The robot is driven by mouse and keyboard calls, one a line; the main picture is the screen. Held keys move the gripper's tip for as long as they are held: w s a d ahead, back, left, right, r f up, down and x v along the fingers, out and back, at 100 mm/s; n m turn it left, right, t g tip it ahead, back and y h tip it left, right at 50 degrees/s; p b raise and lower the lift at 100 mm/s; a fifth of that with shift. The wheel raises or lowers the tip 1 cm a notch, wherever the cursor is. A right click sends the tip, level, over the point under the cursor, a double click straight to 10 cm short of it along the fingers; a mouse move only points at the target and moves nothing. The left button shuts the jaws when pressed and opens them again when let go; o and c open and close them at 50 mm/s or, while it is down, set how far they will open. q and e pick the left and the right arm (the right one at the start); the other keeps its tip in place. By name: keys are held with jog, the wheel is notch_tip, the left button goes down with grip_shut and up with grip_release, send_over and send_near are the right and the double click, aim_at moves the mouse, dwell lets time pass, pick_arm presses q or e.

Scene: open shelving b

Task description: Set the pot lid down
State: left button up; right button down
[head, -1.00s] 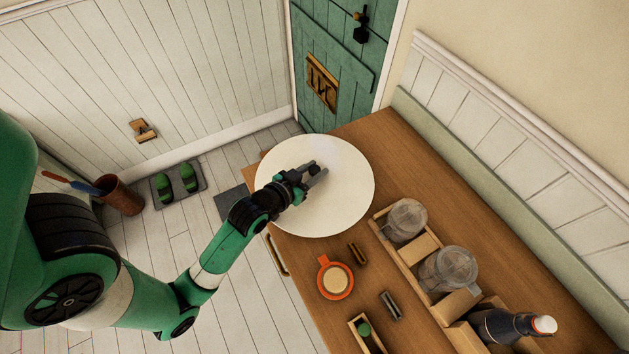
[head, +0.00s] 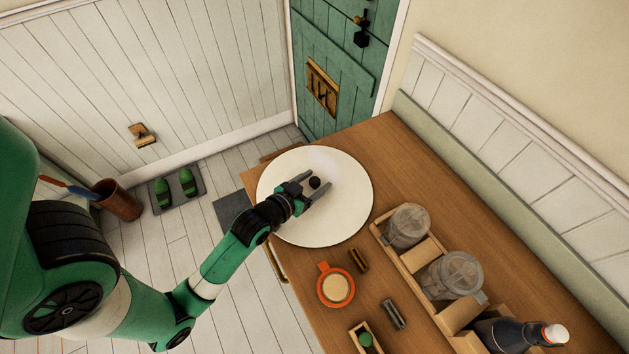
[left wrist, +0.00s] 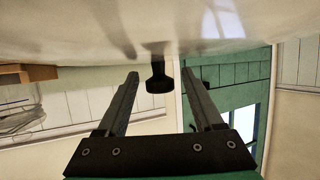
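The pot lid (head: 340,215) is a large, round, off-white disc lying on the wooden counter (head: 405,150), with a small dark knob (head: 315,183) at its middle. My left gripper (head: 318,181) is low over the lid, its two fingers spread apart. In the left wrist view, the lid (left wrist: 225,25) fills the top of the picture and the black knob (left wrist: 156,80) shows near the open fingertips, with gaps on both sides. The fingers hold nothing. My right gripper is not in view.
An orange-rimmed cup (head: 335,286), a brown block (head: 358,260) and a grey block (head: 393,311) stand in front of the lid. A wooden rack (head: 425,250) with glass jars and a dark bottle (head: 505,331) is at the right. The counter behind the lid is clear.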

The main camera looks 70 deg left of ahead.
pick_arm(q)
jog(key=shift+r, duration=0.1)
jog(key=shift+s+d+r, duration=0.1)
jog(key=shift+s+r, duration=0.05)
jog(key=shift+r, duration=0.05)
jog(key=p+v, duration=0.2)
jog(key=v, duration=0.9)
jog(key=shift+s+d+r, duration=0.1)
jog(key=shift+s, duration=0.2)
